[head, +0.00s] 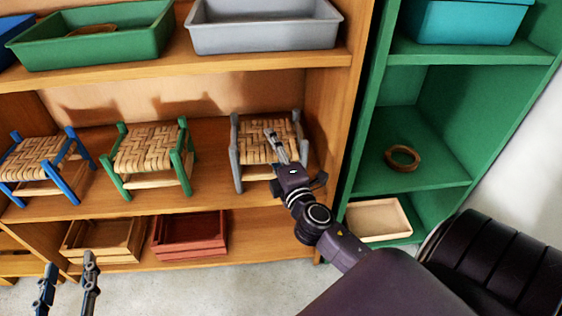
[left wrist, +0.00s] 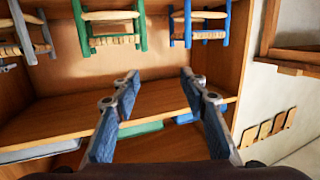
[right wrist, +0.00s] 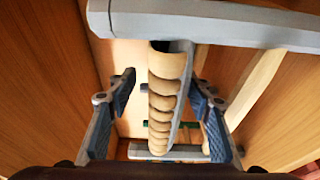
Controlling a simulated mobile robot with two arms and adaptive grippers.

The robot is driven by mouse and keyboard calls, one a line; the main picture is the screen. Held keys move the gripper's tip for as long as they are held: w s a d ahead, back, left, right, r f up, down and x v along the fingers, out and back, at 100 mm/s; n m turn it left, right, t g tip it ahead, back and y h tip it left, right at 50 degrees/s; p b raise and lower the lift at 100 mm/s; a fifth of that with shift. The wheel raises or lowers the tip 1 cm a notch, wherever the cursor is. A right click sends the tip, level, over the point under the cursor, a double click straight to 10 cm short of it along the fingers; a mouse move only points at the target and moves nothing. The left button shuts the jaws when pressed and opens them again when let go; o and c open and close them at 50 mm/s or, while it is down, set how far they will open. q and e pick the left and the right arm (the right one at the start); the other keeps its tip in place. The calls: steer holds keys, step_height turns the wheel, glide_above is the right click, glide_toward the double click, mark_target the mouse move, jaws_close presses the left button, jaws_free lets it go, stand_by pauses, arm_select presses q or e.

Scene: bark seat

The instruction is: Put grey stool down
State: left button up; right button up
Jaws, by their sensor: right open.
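The grey stool (head: 238,165), with a woven bark seat, stands upright on the middle shelf (head: 215,200) of the wooden unit, at its right end. My right gripper (head: 275,143) reaches over the seat from the front right. In the right wrist view my right gripper (right wrist: 160,85) is open, its fingers on either side of the bark-wrapped seat rail (right wrist: 165,95) and apart from it. The grey stool also shows at the left edge of the left wrist view (left wrist: 28,38). My left gripper (head: 68,275) is open and empty in front of the shelves, also in its wrist view (left wrist: 157,85).
A green stool (head: 186,163) and a blue stool (head: 84,150) stand left on the same shelf. A grey tray (head: 265,38) and green tray (head: 95,50) sit above; a red crate (head: 190,250) sits below. A green shelf unit (head: 440,183) adjoins on the right.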

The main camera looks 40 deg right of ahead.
steer(key=shift+v, duration=4.2)
arm_select(q)
step_height(320, 180, up, 2)
steer(key=shift+w+d+r+t, duration=0.1)
steer(key=shift+d+t, duration=0.05)
steer(key=shift+t, duration=0.45)
arm_select(e)
steer(key=a+r+m+y, duration=0.2)
steer(key=a+m+y, duration=0.1)
steer(key=a, duration=0.4)
steer(key=a+r+m+y, duration=0.3)
steer(key=a+m, duration=0.2)
steer(key=a, duration=0.2)
steer(key=s+a+r+m+y, duration=0.1)
steer(key=a+r+m+y, duration=0.1)
steer(key=a, duration=0.5)
steer(key=shift+a+r+m+y, duration=0.35)
steer(key=shift+m+y, duration=0.25)
steer(key=shift+m, duration=0.4)
steer(key=shift+d, duration=0.1)
